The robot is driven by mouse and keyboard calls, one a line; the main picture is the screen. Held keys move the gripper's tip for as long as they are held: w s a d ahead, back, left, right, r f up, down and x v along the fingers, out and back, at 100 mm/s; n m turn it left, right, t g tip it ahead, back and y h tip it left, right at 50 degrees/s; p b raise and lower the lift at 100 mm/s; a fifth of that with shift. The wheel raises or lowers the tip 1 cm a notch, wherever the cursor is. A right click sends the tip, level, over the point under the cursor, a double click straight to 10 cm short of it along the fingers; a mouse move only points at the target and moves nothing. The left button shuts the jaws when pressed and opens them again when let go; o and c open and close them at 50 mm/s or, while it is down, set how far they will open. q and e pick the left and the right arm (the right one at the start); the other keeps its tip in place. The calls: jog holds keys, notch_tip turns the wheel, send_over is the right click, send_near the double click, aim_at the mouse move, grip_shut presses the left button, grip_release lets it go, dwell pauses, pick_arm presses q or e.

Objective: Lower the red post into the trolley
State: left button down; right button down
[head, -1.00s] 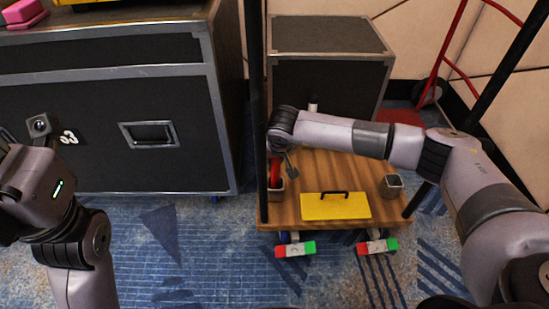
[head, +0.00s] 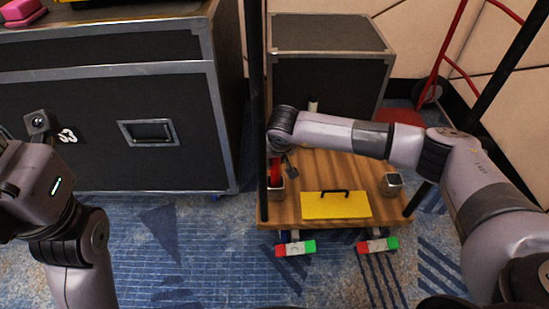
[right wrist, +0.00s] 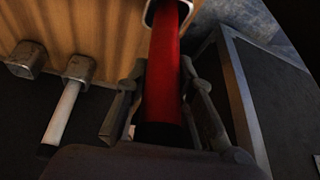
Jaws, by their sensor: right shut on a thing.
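The trolley (head: 350,168) is a low wooden deck on wheels with small metal sockets. The red post (head: 276,170) is upright at its left front, partly hidden by my right arm. In the right wrist view the red post (right wrist: 165,65) lies between the two fingers of my right gripper (right wrist: 158,108), which is shut on it. Its far end is at a square socket (right wrist: 150,12); how deep it sits inside I cannot tell. My left arm shows at the left, but its fingers are out of sight.
A yellow lidded box (head: 336,206) lies on the deck. An empty socket (head: 391,184) is at the right front. A white post (right wrist: 62,112) stands by the deck's other side. Black cases stand left (head: 90,130) and behind (head: 325,75). A dark upright pole (head: 259,120) is close left.

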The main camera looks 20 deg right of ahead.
jog(key=shift+f, duration=0.1)
jog(key=c, duration=1.3)
grip_release()
jog(key=shift+o, duration=0.3)
jog(key=shift+f, duration=0.1)
jog(key=o, duration=0.4)
